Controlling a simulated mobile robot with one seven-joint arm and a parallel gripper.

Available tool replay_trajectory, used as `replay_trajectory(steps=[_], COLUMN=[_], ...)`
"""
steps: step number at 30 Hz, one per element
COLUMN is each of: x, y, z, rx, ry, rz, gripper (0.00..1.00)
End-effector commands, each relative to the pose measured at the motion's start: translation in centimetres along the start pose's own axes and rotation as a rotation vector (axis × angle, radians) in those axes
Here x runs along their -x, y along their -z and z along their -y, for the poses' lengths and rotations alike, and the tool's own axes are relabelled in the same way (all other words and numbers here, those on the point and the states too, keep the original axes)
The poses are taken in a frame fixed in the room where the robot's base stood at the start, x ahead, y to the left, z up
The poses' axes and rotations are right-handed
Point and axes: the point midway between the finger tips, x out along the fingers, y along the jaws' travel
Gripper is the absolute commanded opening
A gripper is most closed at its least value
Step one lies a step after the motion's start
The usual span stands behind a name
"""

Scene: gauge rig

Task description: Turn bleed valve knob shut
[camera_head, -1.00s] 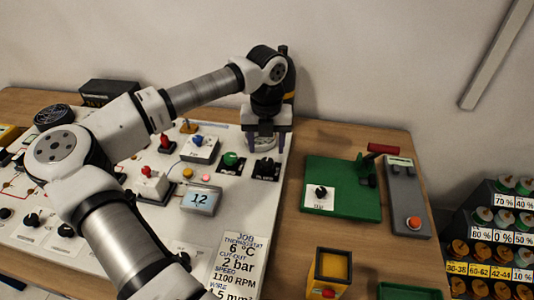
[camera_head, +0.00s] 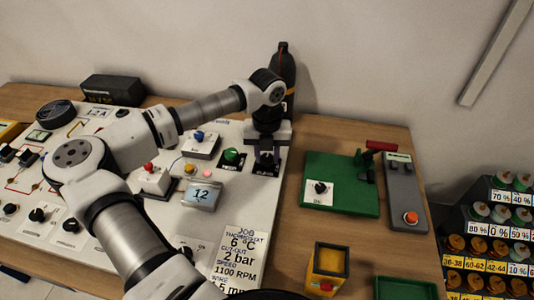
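A black knob (camera_head: 265,167) on a small dark plate stands at the right end of the white panel, beside a green knob (camera_head: 232,155). I cannot read a label that says which is the bleed valve. My gripper (camera_head: 267,157) points down at the black knob, with its dark fingers low over it and partly hiding it. Whether the fingers touch or grip the knob is too small to tell.
A green board (camera_head: 342,188) and a grey control box (camera_head: 405,192) are to the right. Bare wood lies between panel and board.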

Motion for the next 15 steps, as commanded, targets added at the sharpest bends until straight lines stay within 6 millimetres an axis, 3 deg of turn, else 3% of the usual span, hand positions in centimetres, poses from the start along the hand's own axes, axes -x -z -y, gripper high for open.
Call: replay_trajectory(steps=[15], x=[-0.38], y=[-0.05], z=[0.01], rx=[-0.111], ry=[0.0], rz=[0.002], gripper=[0.1])
